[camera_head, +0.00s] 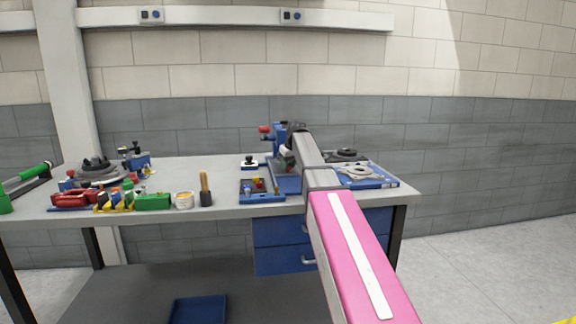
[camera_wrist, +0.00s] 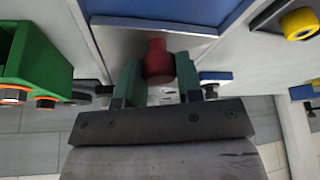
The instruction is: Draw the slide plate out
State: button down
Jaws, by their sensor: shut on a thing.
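My gripper (camera_wrist: 158,72) has its two green fingers on either side of a red knob (camera_wrist: 157,50) and is shut on it. The knob sits at the edge of a grey metal plate (camera_wrist: 115,42), which looks like the slide plate. Blue fixture body (camera_wrist: 165,8) shows beyond the plate. In the head view the blue fixture (camera_head: 286,183) stands on the bench, left of my arm's end. My gripper (camera_head: 287,157) is small there and partly hidden by my arm, and the slide plate cannot be made out. How far the plate is drawn out cannot be told.
The grey bench (camera_head: 222,168) holds a small blue tray (camera_head: 262,198) in front of the fixture and a blue board (camera_head: 375,182) to the right. Tools and a green block (camera_head: 152,202) crowd its left. In the wrist view a green part (camera_wrist: 40,55) lies close on the left.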

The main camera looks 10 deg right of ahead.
jog(key=s, duration=1.5)
jog(key=shift+s, duration=0.1)
jog(key=c, duration=0.8)
grip_release()
jog(key=shift+r, duration=0.1)
jog(key=v, duration=1)
jog(key=shift+s+r, duration=0.15)
jog(key=shift+r, duration=0.15)
